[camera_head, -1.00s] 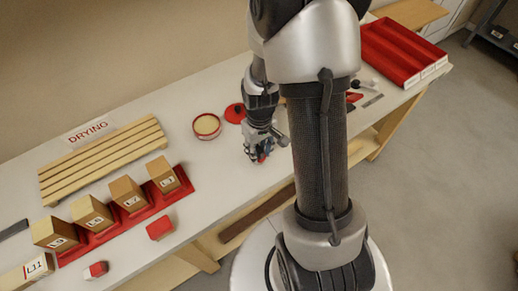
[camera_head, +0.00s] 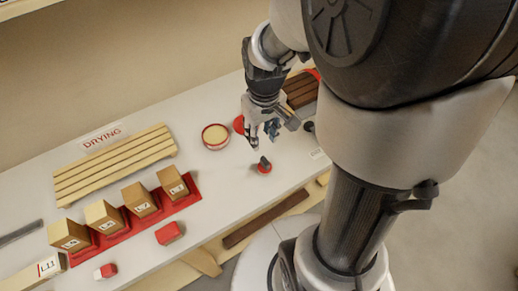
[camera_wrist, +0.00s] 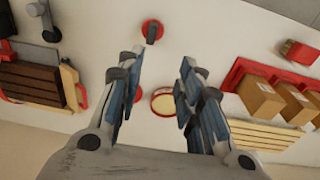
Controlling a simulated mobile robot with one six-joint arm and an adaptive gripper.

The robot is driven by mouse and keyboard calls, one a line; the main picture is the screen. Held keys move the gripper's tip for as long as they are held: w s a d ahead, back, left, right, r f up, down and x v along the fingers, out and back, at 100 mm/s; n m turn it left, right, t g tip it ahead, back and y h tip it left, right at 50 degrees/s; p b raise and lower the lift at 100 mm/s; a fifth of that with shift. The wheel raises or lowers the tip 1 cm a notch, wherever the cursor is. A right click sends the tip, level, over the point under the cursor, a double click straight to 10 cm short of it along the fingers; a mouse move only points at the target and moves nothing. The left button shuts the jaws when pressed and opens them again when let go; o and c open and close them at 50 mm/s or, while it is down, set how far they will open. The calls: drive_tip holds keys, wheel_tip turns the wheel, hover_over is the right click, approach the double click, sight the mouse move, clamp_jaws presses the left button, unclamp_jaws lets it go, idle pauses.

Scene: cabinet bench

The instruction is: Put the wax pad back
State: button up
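A small red round pad with a dark handle (camera_head: 264,167), likely the wax pad, rests on the white bench below and in front of my gripper (camera_head: 262,140). In the wrist view the pad (camera_wrist: 152,31) lies beyond the fingertips, apart from them. My gripper (camera_wrist: 160,72) is open, with nothing between its fingers. An open red tin with pale yellow wax (camera_head: 215,136) stands to the left of my gripper; it also shows between the fingers in the wrist view (camera_wrist: 163,102). A red lid (camera_head: 239,124) lies beside the tin, partly hidden by a finger in the wrist view.
A slatted wooden drying rack (camera_head: 115,165) lies at the back left, with a DRYING sign (camera_head: 101,139). Labelled wooden blocks (camera_head: 138,198) stand in a red holder (camera_head: 190,200). A red block (camera_head: 169,233) lies in front. A dark slatted piece (camera_head: 301,88) is behind my gripper.

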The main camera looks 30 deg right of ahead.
drive_tip(key=s+a+r+t, duration=0.3)
drive_tip(key=s+a+r, duration=0.5)
drive_tip(key=s+r, duration=0.4)
drive_tip(key=shift+s+a+r+t, duration=0.3)
drive_tip(key=shift+a+r+t, duration=0.1)
drive_tip(key=shift+r, duration=0.3)
drive_tip(key=shift+f, duration=0.1)
drive_tip(key=shift+f+b, duration=0.8)
drive_tip(key=shift+b, duration=0.1)
